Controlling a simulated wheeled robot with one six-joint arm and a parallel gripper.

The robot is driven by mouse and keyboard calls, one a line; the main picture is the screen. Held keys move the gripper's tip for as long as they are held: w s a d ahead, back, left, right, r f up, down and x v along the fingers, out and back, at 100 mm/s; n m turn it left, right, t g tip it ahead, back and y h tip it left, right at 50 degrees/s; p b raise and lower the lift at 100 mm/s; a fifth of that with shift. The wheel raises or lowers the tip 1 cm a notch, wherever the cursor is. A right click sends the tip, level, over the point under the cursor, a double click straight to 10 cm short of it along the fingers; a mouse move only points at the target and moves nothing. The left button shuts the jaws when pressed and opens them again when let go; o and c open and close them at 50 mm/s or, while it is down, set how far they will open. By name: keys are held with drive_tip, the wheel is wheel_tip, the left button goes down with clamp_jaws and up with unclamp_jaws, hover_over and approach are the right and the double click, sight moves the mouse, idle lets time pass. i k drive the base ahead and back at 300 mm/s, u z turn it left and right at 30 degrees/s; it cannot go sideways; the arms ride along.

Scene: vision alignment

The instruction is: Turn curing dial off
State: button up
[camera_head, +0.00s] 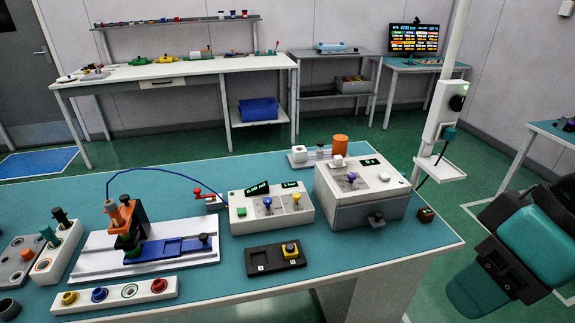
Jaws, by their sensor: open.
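No dial carries a label I can read, so I cannot tell which one is the curing dial. A white and grey box (340,213) at the right of the teal bench has a purple knob (353,178), a small green-lit display (371,161) and a dark knob (376,219) on its front. Left of it, a white control box (243,222) has two lit displays, a blue knob (267,203) and a yellow knob (296,198). Dial positions are too small to read. Part of my teal and black arm shows at the lower right, clear of the boxes; its fingertips are not visible.
A stage (165,250) with an orange-topped fixture stands to the left. A white row of coloured rings (116,294) lies in front. A pole with a small shelf (440,168) stands behind the right bench end.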

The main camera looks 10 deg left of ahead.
sight(351, 176)
drive_tip(key=u, duration=0.4)
drive_tip(key=i, duration=1.2)
drive_tip(key=z, duration=0.25)
